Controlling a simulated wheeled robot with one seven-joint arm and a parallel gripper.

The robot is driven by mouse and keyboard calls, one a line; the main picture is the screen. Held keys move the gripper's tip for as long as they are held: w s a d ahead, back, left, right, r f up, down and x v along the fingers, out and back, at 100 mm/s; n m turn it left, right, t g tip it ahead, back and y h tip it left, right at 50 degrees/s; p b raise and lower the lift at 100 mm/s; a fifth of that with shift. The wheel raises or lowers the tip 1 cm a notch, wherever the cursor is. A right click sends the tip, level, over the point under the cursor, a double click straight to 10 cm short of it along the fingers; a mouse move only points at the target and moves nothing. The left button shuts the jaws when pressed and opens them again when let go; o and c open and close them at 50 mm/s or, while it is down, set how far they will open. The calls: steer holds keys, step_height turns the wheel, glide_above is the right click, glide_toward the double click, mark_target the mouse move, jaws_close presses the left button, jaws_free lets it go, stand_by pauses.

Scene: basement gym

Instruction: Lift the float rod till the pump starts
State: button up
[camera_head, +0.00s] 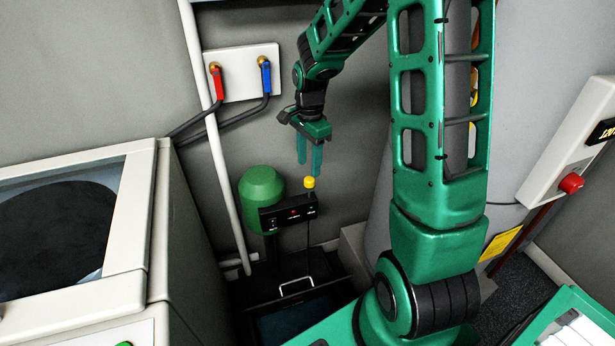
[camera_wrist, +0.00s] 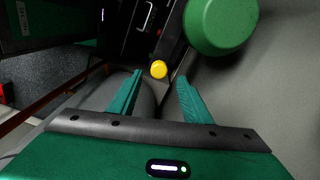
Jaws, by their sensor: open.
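The float rod is thin and dark with a yellow knob (camera_head: 309,182) on top. It stands upright through a black control box (camera_head: 288,213) with a small red light. The green domed pump (camera_head: 261,186) is just left of the box. My gripper (camera_head: 310,172) points down above the knob, its green fingers apart and empty. In the wrist view the knob (camera_wrist: 159,69) shows just beyond the open fingertips (camera_wrist: 160,76), between them, and the green dome (camera_wrist: 221,22) is at the upper right. The lower end of the rod is hard to make out in the dark pit.
A dark sump pit with a metal handle (camera_head: 297,286) lies below the box. A white machine (camera_head: 150,240) stands at left. A white pipe (camera_head: 222,150) and a tap plate (camera_head: 240,72) with red and blue taps are on the wall. A grey cylinder stands behind my arm.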

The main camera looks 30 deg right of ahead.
mark_target(309, 178)
step_height(309, 178, down, 6)
steer(key=shift+r, duration=0.1)
stand_by(0.4)
